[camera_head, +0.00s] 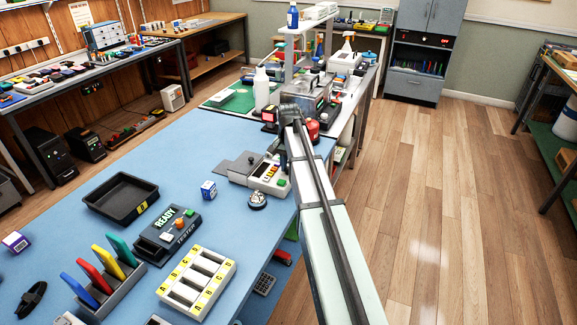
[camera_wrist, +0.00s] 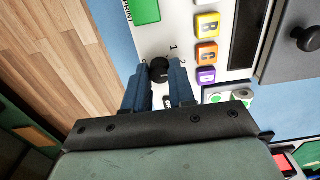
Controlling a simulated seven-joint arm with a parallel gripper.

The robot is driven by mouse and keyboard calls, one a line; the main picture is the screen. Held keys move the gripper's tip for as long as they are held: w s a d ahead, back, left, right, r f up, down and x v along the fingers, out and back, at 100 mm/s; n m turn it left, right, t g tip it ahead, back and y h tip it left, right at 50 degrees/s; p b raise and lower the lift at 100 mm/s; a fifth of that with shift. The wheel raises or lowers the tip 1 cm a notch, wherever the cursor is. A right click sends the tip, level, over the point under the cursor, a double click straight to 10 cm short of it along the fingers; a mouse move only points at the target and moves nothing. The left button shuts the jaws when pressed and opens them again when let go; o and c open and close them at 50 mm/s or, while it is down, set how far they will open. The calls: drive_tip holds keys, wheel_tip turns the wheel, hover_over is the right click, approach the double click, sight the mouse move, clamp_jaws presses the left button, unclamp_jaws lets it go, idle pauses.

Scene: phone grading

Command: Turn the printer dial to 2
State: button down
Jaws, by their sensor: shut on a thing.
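The white printer (camera_head: 268,176) stands near the right edge of the blue bench, partly behind my arm in the head view. The dial's pointer cannot be made out clearly. In the head view the gripper is hidden by my arm.
A grey plate with a black knob (camera_wrist: 307,38) adjoins the printer. The tester (camera_head: 168,232), black tray (camera_head: 122,198) and lettered rack (camera_head: 197,279) lie to the left. Wooden floor lies right.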

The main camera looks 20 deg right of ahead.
sight(288, 168)
drive_tip(key=c, duration=0.9)
unclamp_jaws()
drive_tip(key=shift+c, duration=0.2)
drive_tip(key=shift+r, duration=0.15)
wheel_tip(288, 168, up, 14)
drive_tip(key=shift+f, duration=0.2)
drive_tip(key=shift+d, duration=0.1)
